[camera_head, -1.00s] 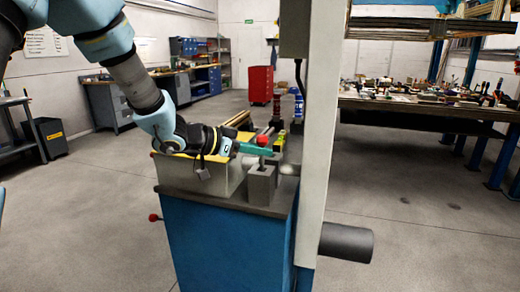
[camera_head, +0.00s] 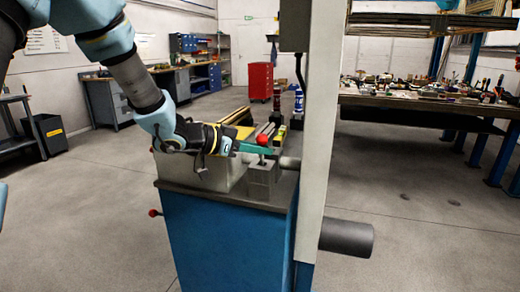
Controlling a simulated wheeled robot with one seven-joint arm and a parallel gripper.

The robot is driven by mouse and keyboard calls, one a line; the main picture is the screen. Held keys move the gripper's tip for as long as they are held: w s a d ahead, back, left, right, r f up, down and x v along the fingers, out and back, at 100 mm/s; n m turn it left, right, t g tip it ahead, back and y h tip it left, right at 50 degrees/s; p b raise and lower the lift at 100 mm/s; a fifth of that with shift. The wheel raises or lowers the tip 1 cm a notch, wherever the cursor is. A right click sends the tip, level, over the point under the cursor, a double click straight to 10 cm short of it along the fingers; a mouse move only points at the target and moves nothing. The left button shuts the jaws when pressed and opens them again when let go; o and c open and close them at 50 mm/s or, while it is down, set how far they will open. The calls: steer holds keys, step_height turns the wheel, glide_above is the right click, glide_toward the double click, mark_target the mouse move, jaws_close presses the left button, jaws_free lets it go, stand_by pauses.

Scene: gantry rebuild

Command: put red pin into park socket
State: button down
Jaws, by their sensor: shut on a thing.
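The red pin (camera_head: 262,140) shows as a small red head at the tip of my gripper. My gripper (camera_head: 256,149) has teal fingers that are shut on the pin just below its head. It reaches in from the left, roughly level. A grey block (camera_head: 262,175) stands directly under the pin on the blue cabinet's top, and seems to be the park socket. The pin looks upright. Its lower end is too small to make out, so I cannot tell whether it is in the block.
The blue cabinet (camera_head: 222,245) carries a pale housing behind my gripper, yellow and red parts and a red-knobbed lever (camera_head: 154,213). A white post (camera_head: 322,130) stands close on the right, with a dark cylinder (camera_head: 346,238) sticking out. A cluttered bench (camera_head: 425,103) is farther right.

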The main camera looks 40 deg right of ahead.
mark_target(260, 135)
steer(key=shift+f, duration=0.3)
steer(key=shift+f+b, duration=0.35)
steer(key=shift+f, duration=0.2)
steer(key=shift+c, duration=1.3)
jaws_free()
steer(key=shift+r, duration=0.15)
steer(key=shift+r+p, duration=3.9)
steer(key=shift+p, duration=0.05)
